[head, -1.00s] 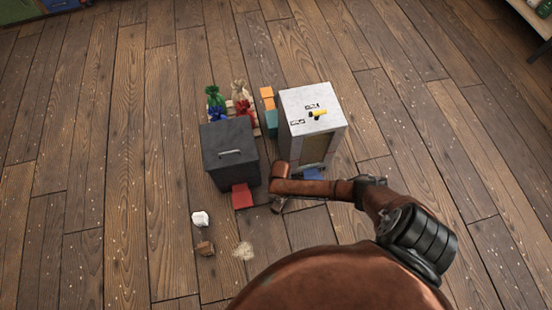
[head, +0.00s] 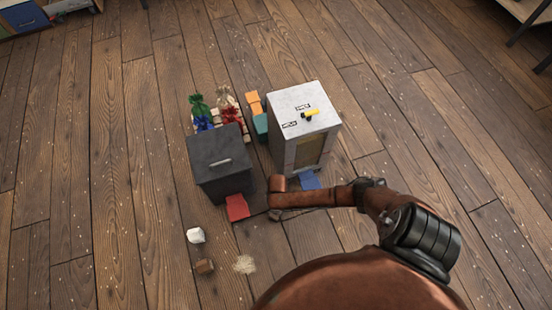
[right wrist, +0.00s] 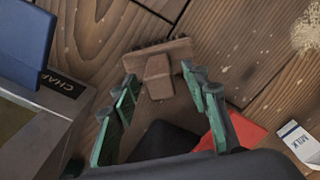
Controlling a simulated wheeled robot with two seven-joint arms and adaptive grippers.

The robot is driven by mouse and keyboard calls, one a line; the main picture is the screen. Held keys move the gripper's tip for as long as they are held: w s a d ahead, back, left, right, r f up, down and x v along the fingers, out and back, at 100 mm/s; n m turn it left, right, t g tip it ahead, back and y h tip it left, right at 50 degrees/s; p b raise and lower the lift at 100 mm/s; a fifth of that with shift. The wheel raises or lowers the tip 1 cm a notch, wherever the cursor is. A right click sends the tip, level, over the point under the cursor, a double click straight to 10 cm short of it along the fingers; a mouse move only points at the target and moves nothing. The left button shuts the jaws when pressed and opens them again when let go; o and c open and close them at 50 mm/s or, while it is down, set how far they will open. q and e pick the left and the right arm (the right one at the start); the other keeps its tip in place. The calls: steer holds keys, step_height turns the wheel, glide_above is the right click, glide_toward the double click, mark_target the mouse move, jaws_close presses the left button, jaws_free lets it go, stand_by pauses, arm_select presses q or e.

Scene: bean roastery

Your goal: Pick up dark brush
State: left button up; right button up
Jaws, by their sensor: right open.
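A brown wooden brush (right wrist: 172,56) lies on the plank floor in the right wrist view, with a wide head and a short block-like handle pointing toward my gripper. My right gripper (right wrist: 160,88) is open, its green fingers on either side of the handle, with nothing held. Whether the fingers touch the brush cannot be told. In the head view my right arm reaches down to the floor between the dark bin and the pale cabinet, and mostly hides the brush and fingers. My left gripper is not in view.
The dark lidded bin (head: 215,165) with a red flap (head: 237,207) and the pale cabinet (head: 305,125) with a blue flap (head: 310,180) stand close by. A white carton (head: 195,235), brown block (head: 204,266) and pale tuft (head: 245,264) lie left. Tied sacks (head: 198,104) stand behind.

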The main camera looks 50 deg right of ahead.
steer(key=shift+c, duration=0.4)
jaws_close()
